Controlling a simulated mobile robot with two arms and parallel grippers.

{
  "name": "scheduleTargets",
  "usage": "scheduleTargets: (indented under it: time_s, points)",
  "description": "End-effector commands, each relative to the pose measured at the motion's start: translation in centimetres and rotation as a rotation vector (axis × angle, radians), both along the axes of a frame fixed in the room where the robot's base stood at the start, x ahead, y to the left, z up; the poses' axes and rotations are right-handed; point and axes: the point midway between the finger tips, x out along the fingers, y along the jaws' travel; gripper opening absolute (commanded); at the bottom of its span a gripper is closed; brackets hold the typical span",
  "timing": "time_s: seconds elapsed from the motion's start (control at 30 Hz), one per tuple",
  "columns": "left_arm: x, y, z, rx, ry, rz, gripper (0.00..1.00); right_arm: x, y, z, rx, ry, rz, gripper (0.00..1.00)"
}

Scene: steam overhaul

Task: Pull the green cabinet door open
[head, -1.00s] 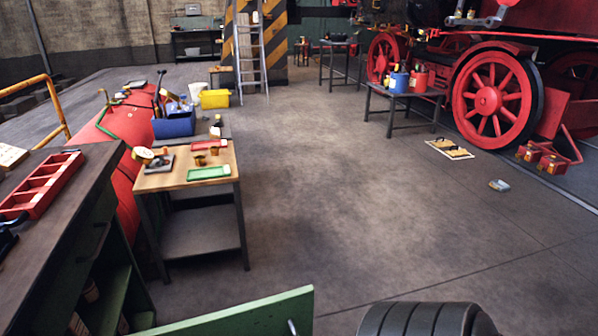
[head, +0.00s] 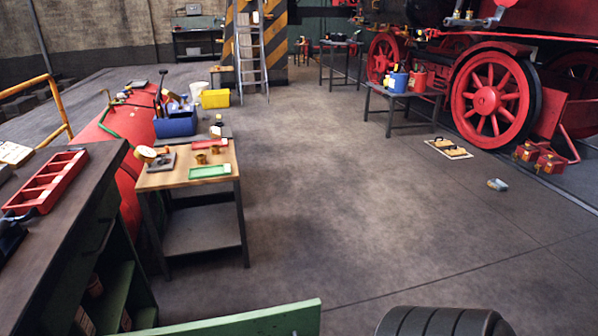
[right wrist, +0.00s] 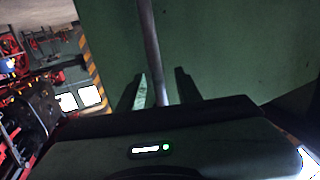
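The green cabinet door (head: 245,321) stands swung out from the workbench cabinet at the bottom of the head view. The green cabinet (head: 122,290) shows an open front with shelves and items inside. In the right wrist view the door's green face (right wrist: 235,45) fills the upper part, with a grey bar handle (right wrist: 150,45) running down it. My right gripper (right wrist: 163,88) has its two dark fingers apart, one on each side of the handle. A gap shows between the handle and the right-hand finger. My left gripper is in neither view.
A small wooden-topped table (head: 184,178) with parts stands beyond the cabinet. A red tray (head: 48,183) lies on the bench top. The red locomotive wheel (head: 490,100) is at the far right. The floor (head: 350,230) between is mostly clear.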

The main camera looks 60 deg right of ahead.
Motion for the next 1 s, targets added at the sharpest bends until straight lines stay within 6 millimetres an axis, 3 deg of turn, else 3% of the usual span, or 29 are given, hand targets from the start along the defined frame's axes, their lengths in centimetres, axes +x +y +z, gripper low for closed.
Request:
scheduleTargets:
  time_s: [0.27,0.7,1.0]
  points:
    - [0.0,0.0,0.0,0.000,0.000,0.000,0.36,-0.5,0.1,-0.1,0.002,0.002,-0.001,0.34]
    - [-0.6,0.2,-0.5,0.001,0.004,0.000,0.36,-6.5,2.6,-0.1,0.001,0.002,-0.001,0.34]
    - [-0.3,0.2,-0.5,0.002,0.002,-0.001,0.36,-7.3,2.9,0.0,0.001,0.000,0.000,0.34]
